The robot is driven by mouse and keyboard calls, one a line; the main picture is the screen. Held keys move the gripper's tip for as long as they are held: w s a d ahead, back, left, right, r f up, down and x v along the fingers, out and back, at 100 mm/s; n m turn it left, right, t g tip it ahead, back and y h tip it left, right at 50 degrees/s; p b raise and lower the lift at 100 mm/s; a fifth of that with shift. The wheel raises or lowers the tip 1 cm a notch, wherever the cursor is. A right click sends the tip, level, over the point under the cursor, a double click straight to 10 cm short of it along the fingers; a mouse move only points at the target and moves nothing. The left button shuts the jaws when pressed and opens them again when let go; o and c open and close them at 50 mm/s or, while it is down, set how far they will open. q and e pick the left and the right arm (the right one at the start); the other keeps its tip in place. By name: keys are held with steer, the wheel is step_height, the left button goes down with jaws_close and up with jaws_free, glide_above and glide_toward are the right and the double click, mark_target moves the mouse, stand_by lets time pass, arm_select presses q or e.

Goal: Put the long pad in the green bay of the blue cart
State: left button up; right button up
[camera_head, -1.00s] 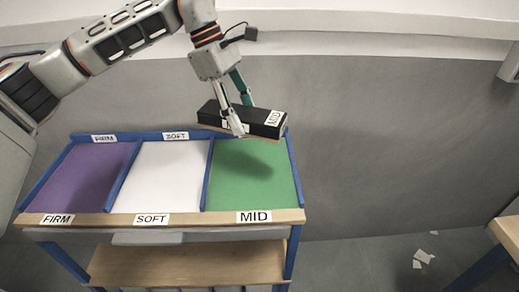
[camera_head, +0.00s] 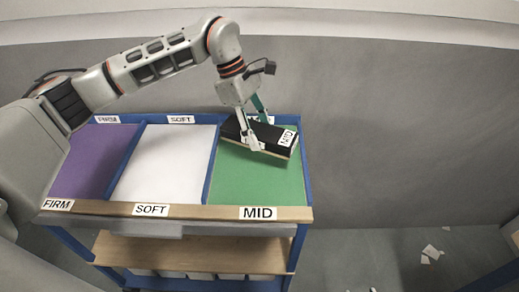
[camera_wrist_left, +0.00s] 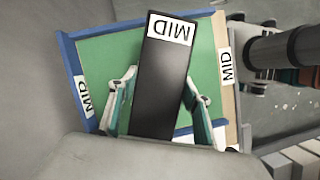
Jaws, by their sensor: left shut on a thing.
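The long pad (camera_head: 272,132) is black with a tan underside and a white MID label. My left gripper (camera_head: 257,136) is shut on its middle, one finger on each long side. It holds the pad slightly tilted over the back part of the green bay (camera_head: 255,185) of the blue cart (camera_head: 302,172). Whether the pad touches the bay floor is unclear. In the left wrist view the pad (camera_wrist_left: 160,85) lies between the two fingers, with the green bay (camera_wrist_left: 110,60) below. The bay's front label reads MID. My right gripper is out of view.
The white SOFT bay (camera_head: 165,165) and purple FIRM bay (camera_head: 92,160) are empty, left of the green bay behind blue dividers. A wooden shelf (camera_head: 190,252) lies below. A grey wall (camera_head: 400,130) stands behind. Scraps lie on the floor at right.

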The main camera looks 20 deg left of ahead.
arm_select(q)
step_height(320, 180, down, 7)
steer(key=shift+w+r, duration=0.1)
stand_by(0.4)
steer(key=o, duration=1.5)
steer(key=v, duration=1.2)
